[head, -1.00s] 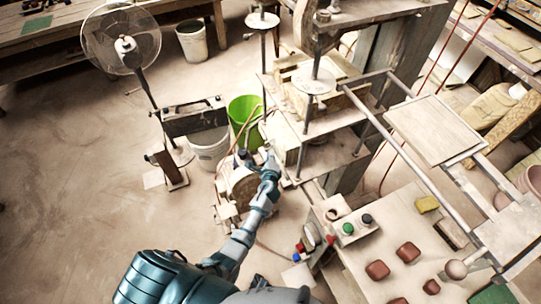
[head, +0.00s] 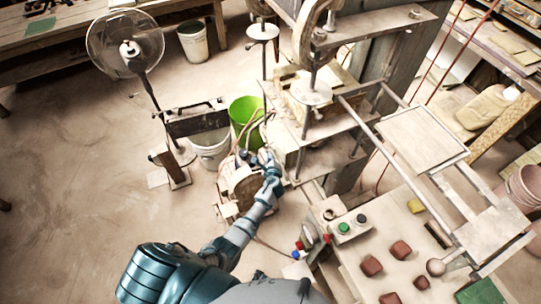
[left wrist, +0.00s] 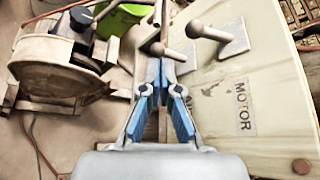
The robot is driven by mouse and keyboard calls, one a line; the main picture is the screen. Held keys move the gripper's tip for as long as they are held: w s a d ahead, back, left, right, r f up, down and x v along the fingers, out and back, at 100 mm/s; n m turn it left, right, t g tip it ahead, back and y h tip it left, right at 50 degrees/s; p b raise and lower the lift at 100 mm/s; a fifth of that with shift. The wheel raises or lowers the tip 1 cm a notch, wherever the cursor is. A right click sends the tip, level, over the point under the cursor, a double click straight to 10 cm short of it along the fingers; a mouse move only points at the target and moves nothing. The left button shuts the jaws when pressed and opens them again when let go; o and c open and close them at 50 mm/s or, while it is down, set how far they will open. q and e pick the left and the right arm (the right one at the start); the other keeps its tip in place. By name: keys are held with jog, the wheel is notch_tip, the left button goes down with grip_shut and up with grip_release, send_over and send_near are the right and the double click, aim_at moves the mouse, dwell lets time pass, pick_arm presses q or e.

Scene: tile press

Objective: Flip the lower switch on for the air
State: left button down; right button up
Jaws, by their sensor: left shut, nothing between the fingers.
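In the left wrist view, two toggle switches stick out of a pale panel (left wrist: 270,85). The nearer one, the lower switch (left wrist: 180,54), sits just ahead of my fingertips, its lever pointing left; its label is partly hidden by a finger. The other switch (left wrist: 215,36) is to its right, in line with a label reading MOTOR. My left gripper (left wrist: 161,68) is shut and empty, its tips close by the lower switch's lever; I cannot tell whether they touch. In the head view my left gripper (head: 264,158) is beside the press (head: 318,130), and the switches cannot be made out.
A round dusty machine (left wrist: 62,62) with hoses stands left of my gripper. A green bucket (head: 245,112) and a fan (head: 125,46) stand behind. A bench with red tiles (head: 400,250) and green and black buttons (head: 344,228) lies to the right. Open floor is at left.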

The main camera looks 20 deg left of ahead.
pick_arm(q)
jog(key=r+m+g+y+p, duration=0.1)
jog(key=p, duration=0.1)
jog(key=shift+p, duration=0.35)
jog(key=shift+w+r+p, duration=0.1)
jog(key=shift+p, duration=0.2)
dwell(0.5)
jog(key=shift+r+p, duration=0.85)
